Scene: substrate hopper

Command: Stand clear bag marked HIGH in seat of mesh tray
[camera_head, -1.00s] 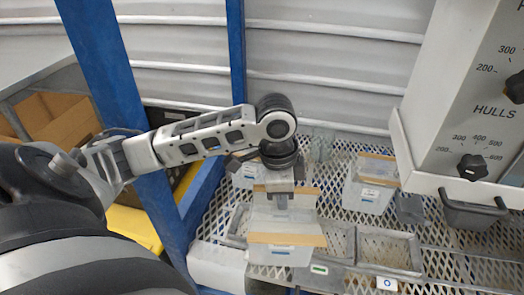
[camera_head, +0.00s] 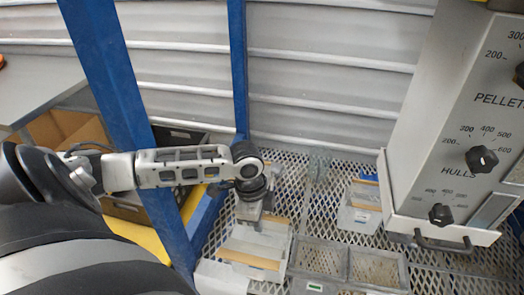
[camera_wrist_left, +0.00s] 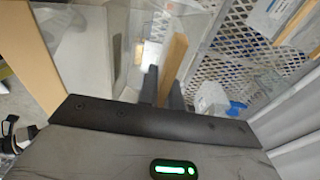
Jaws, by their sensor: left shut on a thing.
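My left gripper (camera_head: 249,221) points down and is shut on the tan top strip of a clear bag (camera_head: 274,222). In the left wrist view the strip (camera_wrist_left: 174,62) stands between the two dark fingers (camera_wrist_left: 163,88). Another clear bag with a tan strip (camera_head: 248,260) is in front of it; its strip (camera_wrist_left: 33,57) shows large at the left of the wrist view. A third clear bag (camera_head: 362,205) stands at the right on the mesh tray (camera_head: 318,175). Grey-framed seats (camera_head: 318,259) sit on the mesh, and the two seen best look empty. No HIGH marking is readable.
A grey hopper panel (camera_head: 440,150) with knobs and a handle rises at the right. Blue posts (camera_head: 238,70) stand close to my left arm. A corrugated wall (camera_head: 330,70) closes the back. Cardboard boxes (camera_head: 65,130) are at the left.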

